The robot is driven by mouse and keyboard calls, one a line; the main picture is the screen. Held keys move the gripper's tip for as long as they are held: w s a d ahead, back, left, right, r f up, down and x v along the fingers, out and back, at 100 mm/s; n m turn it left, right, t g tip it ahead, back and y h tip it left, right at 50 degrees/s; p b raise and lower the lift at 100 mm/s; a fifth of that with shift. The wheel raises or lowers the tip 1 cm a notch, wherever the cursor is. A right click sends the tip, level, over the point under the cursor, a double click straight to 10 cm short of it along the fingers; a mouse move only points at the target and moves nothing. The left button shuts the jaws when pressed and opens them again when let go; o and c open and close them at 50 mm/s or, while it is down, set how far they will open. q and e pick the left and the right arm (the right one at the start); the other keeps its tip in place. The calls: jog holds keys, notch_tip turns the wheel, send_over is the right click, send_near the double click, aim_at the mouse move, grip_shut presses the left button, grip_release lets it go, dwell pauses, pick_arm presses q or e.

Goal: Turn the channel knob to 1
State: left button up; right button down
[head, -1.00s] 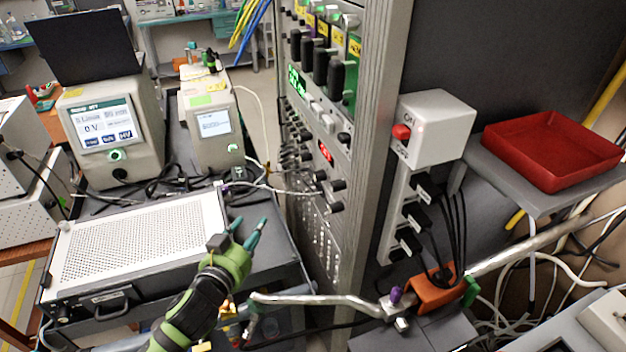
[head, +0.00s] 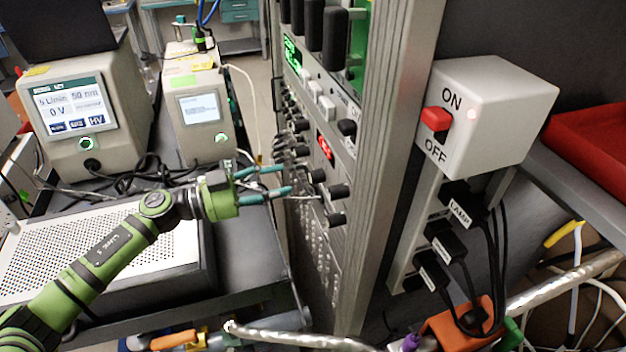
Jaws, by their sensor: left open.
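Several black knobs stick out of the rack's front panel in the head view. One knob (head: 318,176) is just right of my fingertips. A second knob (head: 340,191) and a third knob (head: 335,219) sit to its right and below. Another knob (head: 347,127) is higher up, beside a red display (head: 325,147). I cannot read which one is the channel knob or what it is set to. My left gripper (head: 283,179) is open and empty, its teal fingers pointing right at the panel. Whether a fingertip touches anything is unclear. My right gripper is out of view.
Cables and connectors (head: 290,150) crowd the panel left of the knobs. A white switch box (head: 490,110) with a red ON/OFF switch is on the rack's right side. A perforated metal case (head: 100,245) lies below my left arm. Two instruments with screens stand behind.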

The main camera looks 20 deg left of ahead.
aim_at(317, 177)
pick_arm(q)
jog(key=p+x, duration=0.2)
jog(key=x, duration=0.5)
jog(key=shift+p, duration=0.4)
jog(key=shift+s+f, duration=0.1)
grip_shut()
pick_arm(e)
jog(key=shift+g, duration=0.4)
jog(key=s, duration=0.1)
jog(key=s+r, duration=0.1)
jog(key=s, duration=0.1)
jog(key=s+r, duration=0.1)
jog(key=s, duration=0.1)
